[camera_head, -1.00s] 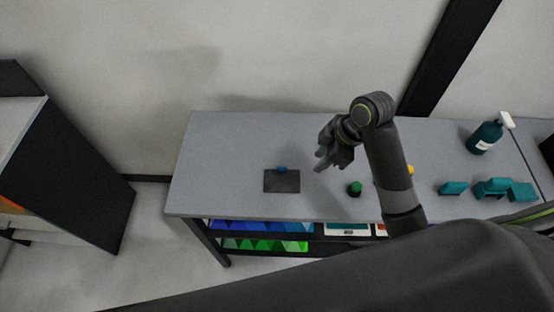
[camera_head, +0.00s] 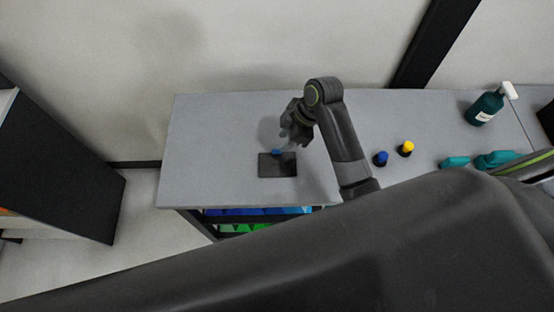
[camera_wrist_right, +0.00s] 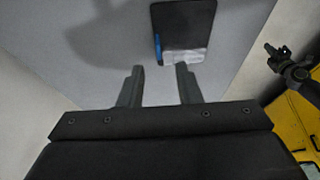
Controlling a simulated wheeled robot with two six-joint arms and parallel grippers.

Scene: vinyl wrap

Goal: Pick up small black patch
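The small black patch (camera_head: 278,168) lies flat on the grey table, left of its middle. A small blue piece (camera_head: 277,152) sits at its back edge. My right gripper (camera_head: 287,147) is over the patch's back right corner in the head view. In the right wrist view the patch (camera_wrist_right: 182,25) is just beyond the fingertips, with the blue piece (camera_wrist_right: 157,47) on its left edge and a pale, shiny area at its near end. The right gripper's fingers (camera_wrist_right: 160,68) are apart, with nothing between them. A gripper that seems to be my left one (camera_wrist_right: 277,50) shows small at right; its fingers are unclear.
The grey table (camera_head: 220,120) is clear around the patch. To the right stand a blue-topped piece (camera_head: 381,158), a yellow-topped piece (camera_head: 405,148), teal blocks (camera_head: 495,159) and a spray bottle (camera_head: 485,108). A dark cabinet (camera_head: 65,175) stands at left.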

